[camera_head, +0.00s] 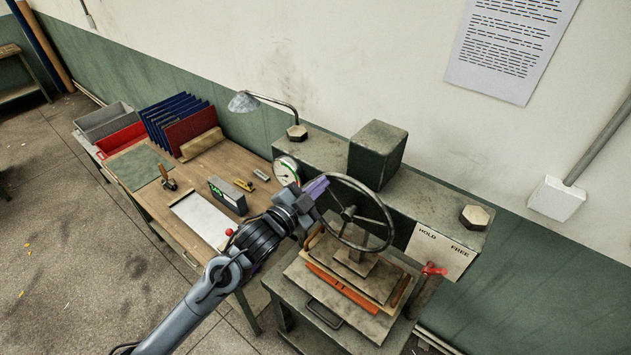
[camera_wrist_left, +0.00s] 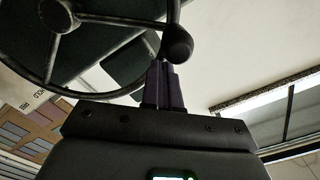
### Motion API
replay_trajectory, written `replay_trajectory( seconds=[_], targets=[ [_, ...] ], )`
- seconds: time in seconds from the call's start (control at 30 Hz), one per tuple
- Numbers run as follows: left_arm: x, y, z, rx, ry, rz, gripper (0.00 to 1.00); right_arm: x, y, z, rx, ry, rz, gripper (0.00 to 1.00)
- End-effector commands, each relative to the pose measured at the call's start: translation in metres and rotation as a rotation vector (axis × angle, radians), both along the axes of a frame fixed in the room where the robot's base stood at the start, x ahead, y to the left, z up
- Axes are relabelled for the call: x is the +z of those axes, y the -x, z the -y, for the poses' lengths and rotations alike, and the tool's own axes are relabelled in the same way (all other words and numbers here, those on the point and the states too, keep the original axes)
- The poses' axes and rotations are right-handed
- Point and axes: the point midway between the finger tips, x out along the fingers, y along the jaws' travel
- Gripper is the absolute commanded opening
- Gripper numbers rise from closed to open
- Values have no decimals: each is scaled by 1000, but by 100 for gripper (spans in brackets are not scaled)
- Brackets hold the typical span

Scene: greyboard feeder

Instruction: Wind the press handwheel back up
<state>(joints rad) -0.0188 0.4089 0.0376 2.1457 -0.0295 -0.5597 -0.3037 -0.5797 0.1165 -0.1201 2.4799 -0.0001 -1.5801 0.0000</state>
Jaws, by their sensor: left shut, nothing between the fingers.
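The press handwheel (camera_head: 388,217) is a dark spoked ring on top of the press, above a stack of plates and boards. My left gripper (camera_head: 317,187) is at the wheel's left side, by its rim. Its purple fingers are shut with nothing between them. In the left wrist view the fingers (camera_wrist_left: 163,84) lie together just below the dark round knob (camera_wrist_left: 177,45) on the rim of the wheel (camera_wrist_left: 122,24). I cannot tell whether the fingertips touch the knob. In the head view the knob is hidden by the gripper. My right gripper is not in view.
A red-handled lever (camera_head: 433,270) stands right of the wheel by a HOLD/FREE plate (camera_head: 440,250). A round gauge (camera_head: 286,169) is behind my left wrist. A green block (camera_head: 377,153) rises behind the wheel. A wooden bench (camera_head: 230,165) with folders and tools is left.

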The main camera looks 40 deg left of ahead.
Motion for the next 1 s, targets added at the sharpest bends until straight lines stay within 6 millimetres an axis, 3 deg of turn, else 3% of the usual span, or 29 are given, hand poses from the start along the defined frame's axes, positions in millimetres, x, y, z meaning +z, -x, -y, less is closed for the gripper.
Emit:
replay_trajectory(
  seconds=[0.53,1.0],
  targets=[
    [-19,0,-24,1,-2,-1,0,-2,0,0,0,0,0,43],
    [-26,0,-29,1,0,-1,0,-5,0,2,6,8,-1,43]
  ],
)
